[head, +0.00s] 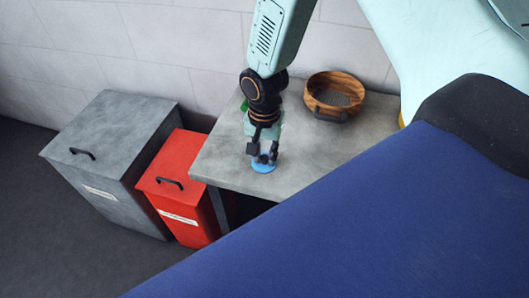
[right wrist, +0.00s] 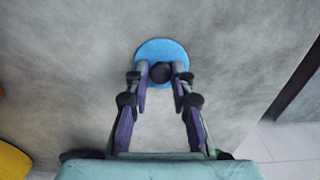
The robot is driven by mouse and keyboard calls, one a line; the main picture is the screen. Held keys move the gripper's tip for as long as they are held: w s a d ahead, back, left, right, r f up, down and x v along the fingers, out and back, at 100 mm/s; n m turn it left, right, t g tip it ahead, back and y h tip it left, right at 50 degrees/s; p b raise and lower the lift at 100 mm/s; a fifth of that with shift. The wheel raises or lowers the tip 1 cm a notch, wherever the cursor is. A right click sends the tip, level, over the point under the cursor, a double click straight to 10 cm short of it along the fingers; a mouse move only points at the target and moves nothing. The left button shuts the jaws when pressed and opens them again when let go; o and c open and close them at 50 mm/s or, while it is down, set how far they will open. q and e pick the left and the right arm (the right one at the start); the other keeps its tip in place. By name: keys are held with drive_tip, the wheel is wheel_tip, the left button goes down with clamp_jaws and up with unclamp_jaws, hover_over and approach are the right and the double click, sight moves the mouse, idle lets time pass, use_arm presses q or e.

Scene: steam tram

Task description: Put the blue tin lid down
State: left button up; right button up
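The blue tin lid (head: 264,167) is a small round disc with a dark knob, at the front part of the grey table (head: 225,160). My right gripper (head: 263,156) comes down over it from above. In the right wrist view the lid (right wrist: 160,45) lies flat beyond the fingertips, and the two fingers (right wrist: 160,76) close in on either side of its dark knob. The lid looks at or very near the tabletop; I cannot tell whether a small gap remains under it. My left gripper is not in view.
A wooden sieve (head: 347,91) stands at the back of the table, right of my right arm. A green thing (head: 244,105) is partly hidden behind that arm. A red bin (head: 168,190) and a grey bin (head: 105,135) stand left of the table. The tabletop around the lid is clear.

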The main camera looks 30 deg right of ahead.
sight(264, 156)
drive_tip(key=shift+o, duration=1.4)
drive_tip(key=shift+a, duration=0.1)
drive_tip(key=shift+r, duration=0.1)
drive_tip(key=shift+r, duration=0.5)
wheel_tip(264, 156, up, 11)
drive_tip(key=p, duration=0.1)
drive_tip(key=shift+r+p, duration=0.15)
drive_tip(key=shift+p, duration=0.25)
